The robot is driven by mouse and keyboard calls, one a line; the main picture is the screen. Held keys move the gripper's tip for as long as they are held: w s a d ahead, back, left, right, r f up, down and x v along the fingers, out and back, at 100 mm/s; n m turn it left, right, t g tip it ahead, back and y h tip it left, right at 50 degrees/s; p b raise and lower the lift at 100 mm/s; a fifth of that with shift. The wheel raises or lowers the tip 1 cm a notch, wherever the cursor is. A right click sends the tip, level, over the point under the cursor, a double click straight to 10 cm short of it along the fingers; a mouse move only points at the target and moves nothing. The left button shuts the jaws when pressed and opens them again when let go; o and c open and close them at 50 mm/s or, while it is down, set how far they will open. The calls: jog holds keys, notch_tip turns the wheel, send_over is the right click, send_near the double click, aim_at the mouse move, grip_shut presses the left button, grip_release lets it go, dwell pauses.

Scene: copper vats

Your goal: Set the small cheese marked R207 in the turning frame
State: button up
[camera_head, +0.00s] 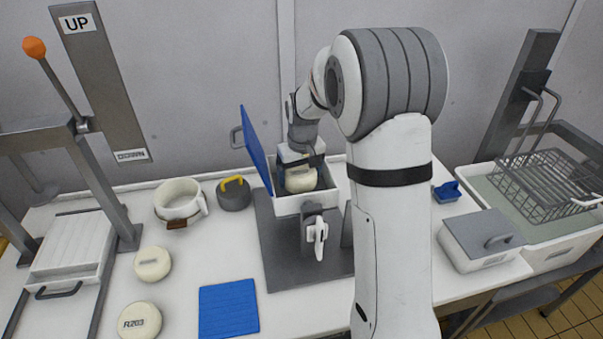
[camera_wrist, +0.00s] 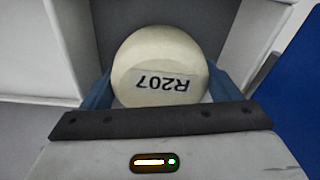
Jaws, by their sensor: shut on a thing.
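The small cheese marked R207 (camera_wrist: 160,55) is a pale round wheel, and its label shows upside down in the wrist view. My gripper (camera_wrist: 160,95) is shut on it, with a blue-grey finger on each side. In the head view the cheese (camera_head: 300,179) is inside the white box of the turning frame (camera_head: 286,207), below my gripper (camera_head: 299,170). The frame's blue lid (camera_head: 257,150) stands open on the left side. A white handle (camera_head: 320,236) is on the front. I cannot tell whether the cheese touches the box floor.
Another cheese marked R203 (camera_head: 139,321) and a cheese with an unreadable label (camera_head: 152,263) lie at left. A blue mat (camera_head: 228,309), white jug (camera_head: 180,200) and grey weight (camera_head: 233,194) are nearby. A press with an orange-knobbed lever (camera_head: 34,47) stands left; a wire basket (camera_head: 548,182) is right.

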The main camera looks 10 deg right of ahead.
jog(key=shift+f+b, duration=0.6)
jog(key=shift+f, duration=0.1)
dwell(0.5)
jog(key=o, duration=1.1)
jog(key=shift+o, duration=0.2)
jog(key=shift+r+p, duration=2.25)
jog(key=shift+r, duration=1.25)
